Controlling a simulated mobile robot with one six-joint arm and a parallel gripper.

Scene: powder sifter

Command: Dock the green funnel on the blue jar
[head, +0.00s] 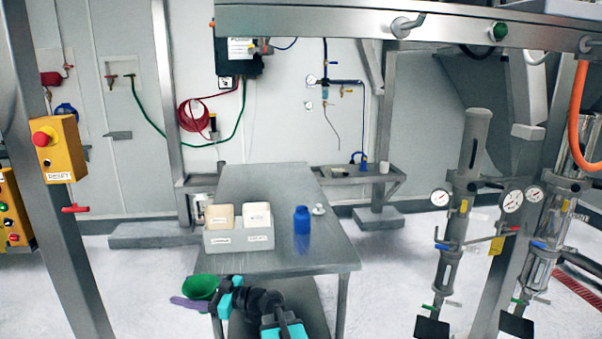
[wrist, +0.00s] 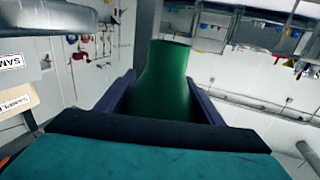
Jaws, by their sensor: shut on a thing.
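The green funnel (head: 201,287) is at the front left of the steel table in the head view, beyond the table's edge, with its wide mouth facing up. My gripper (head: 190,304) is shut on it, with the purple fingers beside the funnel. In the wrist view the funnel (wrist: 166,85) fills the space between the two fingers (wrist: 162,100). The blue jar (head: 302,219) stands upright on the table, right of the middle. It is apart from the funnel, and I cannot see it in the wrist view.
A grey holder (head: 239,240) with two cream boxes stands on the table (head: 290,180) left of the jar. A small white item (head: 318,209) sits just right of the jar. The table behind the jar is clear. Steel posts and gauged cylinders stand at the right.

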